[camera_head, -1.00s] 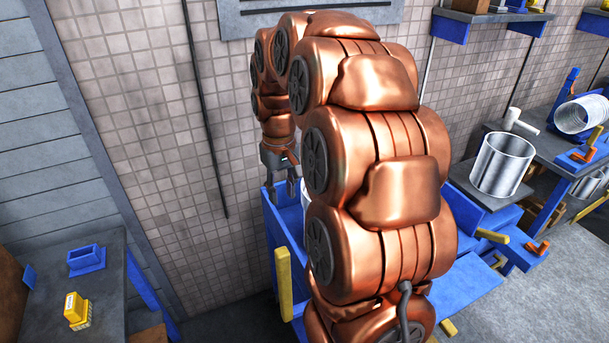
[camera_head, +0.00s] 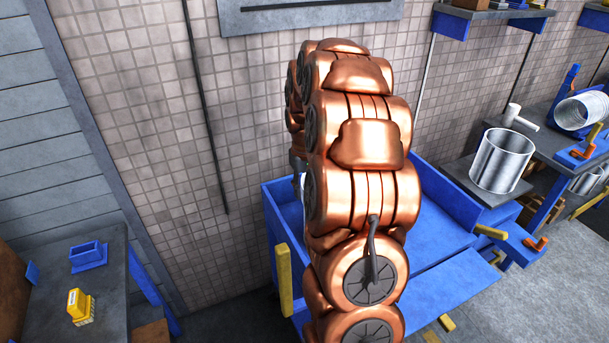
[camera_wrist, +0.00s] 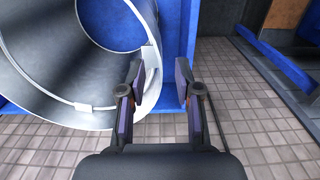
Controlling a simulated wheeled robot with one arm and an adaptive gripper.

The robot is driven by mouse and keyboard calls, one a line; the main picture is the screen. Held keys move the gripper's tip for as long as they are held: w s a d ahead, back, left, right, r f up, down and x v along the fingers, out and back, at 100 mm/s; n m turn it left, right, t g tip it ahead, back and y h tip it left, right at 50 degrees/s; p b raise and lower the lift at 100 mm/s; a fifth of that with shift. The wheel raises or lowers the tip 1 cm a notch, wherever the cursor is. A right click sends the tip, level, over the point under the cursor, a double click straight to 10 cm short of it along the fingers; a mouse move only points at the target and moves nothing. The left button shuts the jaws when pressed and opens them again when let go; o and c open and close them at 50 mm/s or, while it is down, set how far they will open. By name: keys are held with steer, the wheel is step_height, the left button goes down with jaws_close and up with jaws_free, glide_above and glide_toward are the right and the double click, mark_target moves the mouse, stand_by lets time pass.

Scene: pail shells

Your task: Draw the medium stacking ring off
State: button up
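In the wrist view a large grey metal pail shell (camera_wrist: 40,75) fills the left side, its open end towards me. A pale rim band (camera_wrist: 152,85) with small light tabs runs around its mouth. I cannot tell whether this band is the medium stacking ring. My gripper (camera_wrist: 158,75) is open, its two dark fingers apart at the shell's right edge. The left finger overlaps the rim in the picture; the right finger is outside it. Contact cannot be told. In the head view my arm hides the gripper and most of this shell.
A blue bin (camera_head: 284,215) holds the work area, with a yellow bar (camera_head: 284,280) at its front. Another metal shell (camera_head: 501,160) stands upright on the right bench, and one (camera_head: 580,112) lies beyond it. A dark table (camera_head: 105,300) with small parts is at left.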

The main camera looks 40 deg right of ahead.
steer(key=shift+f, duration=0.9)
jaws_close()
